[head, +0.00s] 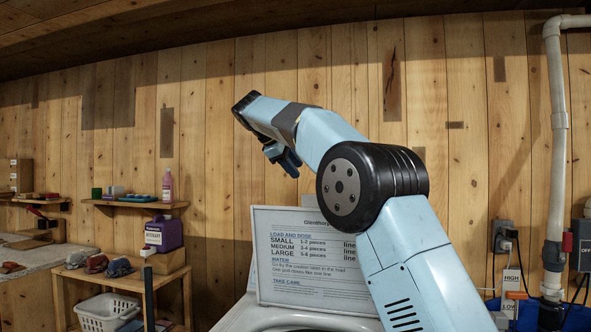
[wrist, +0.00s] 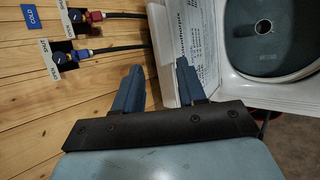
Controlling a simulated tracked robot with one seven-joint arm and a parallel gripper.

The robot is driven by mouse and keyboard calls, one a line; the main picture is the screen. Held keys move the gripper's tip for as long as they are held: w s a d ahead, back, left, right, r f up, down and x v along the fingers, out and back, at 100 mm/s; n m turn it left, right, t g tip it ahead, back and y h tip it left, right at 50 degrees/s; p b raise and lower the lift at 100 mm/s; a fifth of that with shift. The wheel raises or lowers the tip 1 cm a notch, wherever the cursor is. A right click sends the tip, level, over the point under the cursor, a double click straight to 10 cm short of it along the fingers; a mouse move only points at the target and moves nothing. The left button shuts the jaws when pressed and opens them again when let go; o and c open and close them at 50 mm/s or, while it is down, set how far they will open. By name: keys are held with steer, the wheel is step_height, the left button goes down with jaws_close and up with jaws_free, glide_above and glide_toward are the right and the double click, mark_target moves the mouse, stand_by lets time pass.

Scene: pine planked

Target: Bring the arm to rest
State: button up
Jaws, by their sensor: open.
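My arm is raised and bent in front of the plank wall in the head view. My gripper (head: 283,160) hangs at its far end, high above the washer and away from everything around it. In the wrist view the two blue fingers of my gripper (wrist: 158,68) stand apart with nothing between them. The gripper is open and empty.
A white washer (head: 240,318) with a framed load-and-dose sign (head: 310,255) stands below my arm. A white pipe (head: 556,150) runs at right. The wrist view shows an open drum (wrist: 265,35).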

steer(key=s+d+f+m+g+y, duration=0.1)
steer(key=s+d+f+m+y, duration=0.15)
steer(key=s+d, duration=0.75)
steer(key=s+d+f+m+y, duration=0.1)
steer(key=s+d+f+m, duration=0.2)
steer(key=s+d, duration=0.6)
steer(key=s+d+f+m+y, duration=0.1)
steer(key=s+d+f+m, duration=0.2)
steer(key=s+f, duration=0.8)
steer(key=s+d+f+m+y, duration=0.2)
steer(key=s+f+m, duration=0.3)
steer(key=s+f, duration=0.6)
steer(key=s+d, duration=0.1)
steer(key=s, duration=0.2)
steer(key=shift+s+d, duration=0.2)
steer(key=shift+s, duration=0.15)
steer(key=shift+f, duration=0.1)
